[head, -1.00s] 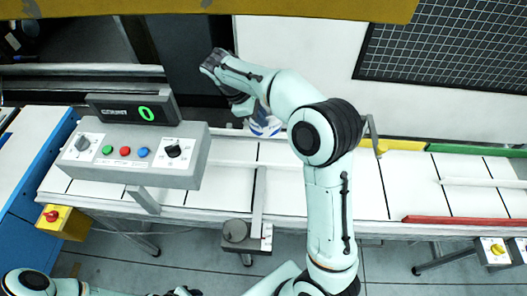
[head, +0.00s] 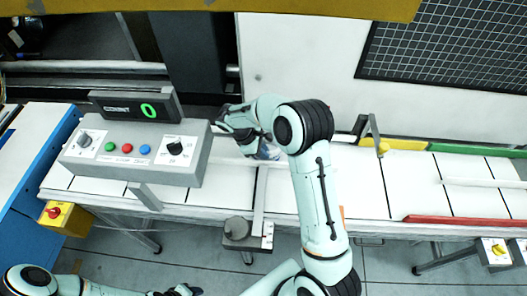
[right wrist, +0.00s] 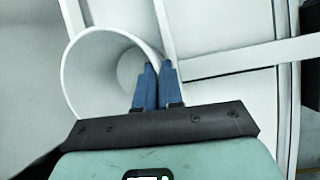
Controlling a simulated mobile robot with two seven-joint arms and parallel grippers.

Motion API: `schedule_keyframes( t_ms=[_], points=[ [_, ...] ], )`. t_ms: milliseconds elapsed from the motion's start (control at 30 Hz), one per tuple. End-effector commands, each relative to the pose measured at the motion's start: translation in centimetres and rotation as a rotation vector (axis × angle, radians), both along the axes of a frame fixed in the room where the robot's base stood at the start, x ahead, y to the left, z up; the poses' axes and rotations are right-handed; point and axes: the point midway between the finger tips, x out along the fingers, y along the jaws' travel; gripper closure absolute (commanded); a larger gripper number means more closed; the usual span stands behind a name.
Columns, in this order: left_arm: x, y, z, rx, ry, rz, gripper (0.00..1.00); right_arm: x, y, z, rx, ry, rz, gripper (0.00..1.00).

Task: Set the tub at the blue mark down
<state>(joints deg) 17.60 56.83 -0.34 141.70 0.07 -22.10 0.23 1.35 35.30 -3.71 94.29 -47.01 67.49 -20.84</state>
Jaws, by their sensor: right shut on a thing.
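The tub is a white, open-topped round cup; its rim and inside (right wrist: 80,82) show in the right wrist view. In the head view a small white and blue part of the tub (head: 268,151) shows beside my forearm, over the white belt. My right gripper (right wrist: 158,68) is shut on the tub's wall, one blue finger inside the rim and one outside. In the head view the right gripper (head: 246,142) is partly hidden by its own arm. Whether the tub touches the belt I cannot tell. I see no blue mark. My left arm is at the bottom left; its jaws are unclear.
A grey control box (head: 136,154) with a counter display (head: 130,106) stands left of the right gripper. A thin rail (head: 259,200) crosses the belt close by. A metal bracket (head: 374,134) stands to the right. The belt (head: 358,185) is clear right of my arm.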

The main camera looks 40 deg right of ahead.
Motion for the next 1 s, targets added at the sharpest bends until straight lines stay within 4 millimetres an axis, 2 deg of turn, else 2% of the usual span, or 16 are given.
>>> schedule_keyframes(
  t_ms=[300,400,767,867,1000],
  points=[
    [0.0,0.0,0.0,0.0,0.0,0.0,0.56,0.0,0.0,-0.4,0.0,0.0,-0.001,1.0],
    [0.0,0.0,0.0,0.0,0.0,0.0,0.56,0.0,0.0,-0.4,0.0,-0.001,-0.001,0.68],
    [0.0,0.0,0.0,0.0,-0.001,0.0,0.56,0.1,0.1,0.0,0.0,-0.003,0.0,0.68],
    [-0.1,0.0,-0.1,0.0,0.001,0.0,0.56,0.4,0.5,1.0,0.0,-0.005,0.0,0.68],
    [-0.2,0.0,-0.1,0.0,0.002,0.0,0.56,1.0,1.7,3.4,0.0,-0.006,0.001,0.68]
  ],
)
